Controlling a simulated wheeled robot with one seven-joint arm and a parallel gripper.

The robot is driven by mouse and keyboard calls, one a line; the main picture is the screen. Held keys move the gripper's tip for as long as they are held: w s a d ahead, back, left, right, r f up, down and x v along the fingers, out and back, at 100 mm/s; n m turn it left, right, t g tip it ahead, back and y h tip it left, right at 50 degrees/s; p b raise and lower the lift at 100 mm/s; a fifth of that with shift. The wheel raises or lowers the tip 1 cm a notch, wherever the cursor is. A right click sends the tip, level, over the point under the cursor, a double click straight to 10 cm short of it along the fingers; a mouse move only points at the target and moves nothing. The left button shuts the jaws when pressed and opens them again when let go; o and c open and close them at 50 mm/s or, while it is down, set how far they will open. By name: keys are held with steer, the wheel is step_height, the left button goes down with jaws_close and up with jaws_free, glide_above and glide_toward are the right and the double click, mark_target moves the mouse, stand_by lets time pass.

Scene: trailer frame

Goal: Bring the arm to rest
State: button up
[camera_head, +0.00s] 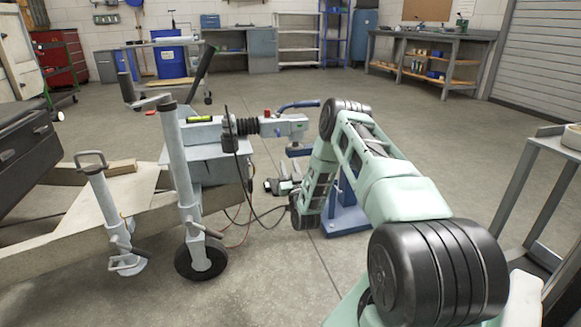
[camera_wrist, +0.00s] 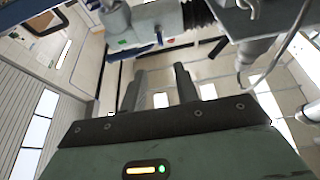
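My arm is pale green with black joints and reaches out over the floor from the lower right of the head view. It is bent, with its far part low beside the trailer's coupling. My gripper (camera_head: 283,184) is small and partly hidden there, below the grey coupling head (camera_head: 283,126). In the wrist view my gripper (camera_wrist: 160,82) shows two dark fingers standing apart, with nothing between them. The wrist camera looks upward, and the underside of the coupling (camera_wrist: 155,20) shows above the fingers.
The trailer frame (camera_head: 150,222) fills the left, with a jockey wheel (camera_head: 203,262) and a prop stand (camera_head: 110,215). A blue stand (camera_head: 345,215) is behind my arm. Cables hang near the coupling. A grey rack (camera_head: 545,190) is at the right. Open floor lies behind.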

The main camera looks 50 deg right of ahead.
steer(key=shift+v, duration=1)
